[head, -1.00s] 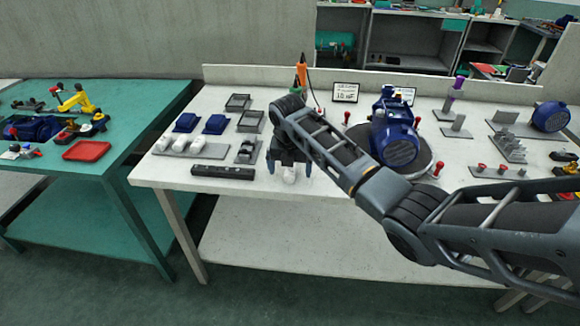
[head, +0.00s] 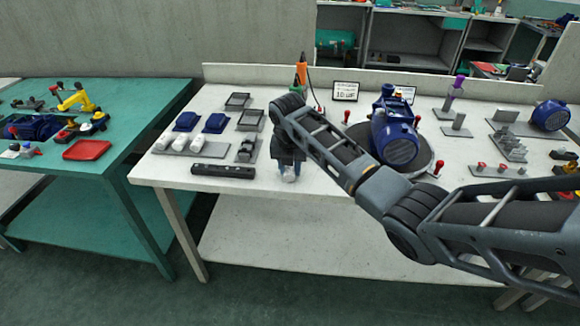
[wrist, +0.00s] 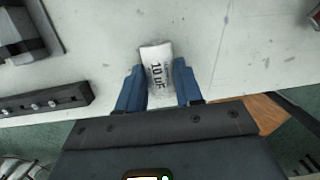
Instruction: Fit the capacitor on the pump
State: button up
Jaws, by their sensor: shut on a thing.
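My gripper (wrist: 158,82) is shut on a white capacitor (wrist: 157,65) marked "10 uF". In the wrist view its blue fingers press on both sides of the capacitor, and its far end sticks out past the fingertips. In the head view the capacitor (head: 289,174) shows at the front edge of the white bench, under my wrist; whether it touches the bench top I cannot tell. The blue pump (head: 398,143) sits on a dark round plate (head: 429,158) to the right of my gripper, partly hidden by my arm.
A grey tray (head: 165,149) with several white parts, blue covers (head: 215,123) and a black bar (head: 223,171) lie to the left. A sign (head: 345,91) reading "10 uF" stands behind. Red-topped pegs (head: 437,169) stand around the pump. An orange-handled tool (head: 302,66) stands at the back.

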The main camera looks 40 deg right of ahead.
jog(key=c, duration=0.3)
jog(key=shift+r+p, duration=2.45)
jog(key=shift+r, duration=0.1)
